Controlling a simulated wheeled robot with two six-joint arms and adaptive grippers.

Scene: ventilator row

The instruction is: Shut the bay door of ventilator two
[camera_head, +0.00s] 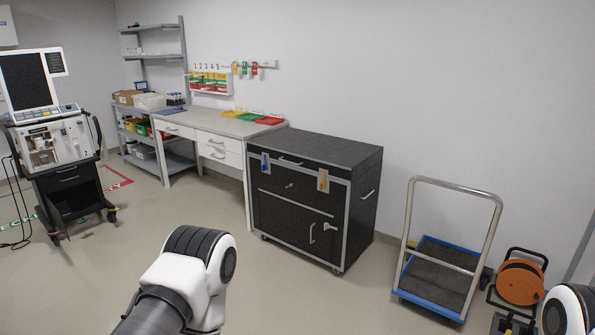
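A ventilator (62,143) on a black wheeled cart (80,196) stands at the far left, with a dark screen (27,80) on top. A small mark like a "2" shows on the lower right of its white front. Below a drawer front with a handle, the cart's lower part is dark. Neither gripper is in view. Only a link of my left arm shows at bottom centre and part of my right arm at the bottom right corner.
A black wheeled cabinet (300,205) stands in the middle, beside a white drawer desk (220,128) and grey shelves (152,52). A blue-edged trolley (440,275) and orange cable reel (520,283) are at right. Floor between me and the ventilator looks clear, apart from cables at its left.

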